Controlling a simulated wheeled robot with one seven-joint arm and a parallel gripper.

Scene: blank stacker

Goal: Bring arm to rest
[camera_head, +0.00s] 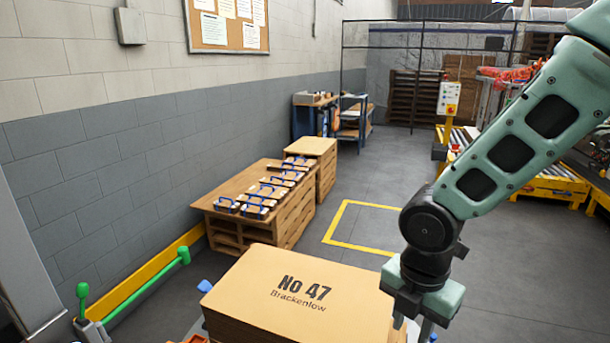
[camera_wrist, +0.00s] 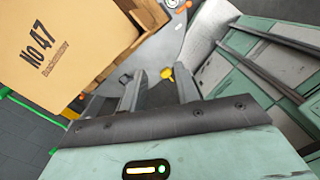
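My green arm comes in from the upper right in the head view and hangs down at the right. My gripper (camera_head: 427,330) is at the bottom edge there, just right of the cardboard stack, and its fingertips are cut off. In the wrist view my gripper (camera_wrist: 160,80) has its two dark fingers apart with nothing held between them. The brown cardboard stack marked "No 47 Brackenlow" (camera_head: 290,275) is at the bottom centre of the head view. It also shows at the upper left of the wrist view (camera_wrist: 75,35), apart from the fingers.
A wooden pallet table (camera_head: 217,205) holds several blue-handled items. Yellow floor tape (camera_head: 340,217) marks a bare floor area. A yellow-framed conveyor (camera_head: 550,185) stands at the right. Green-knobbed levers (camera_head: 83,290) are at the lower left. Open floor lies between table and conveyor.

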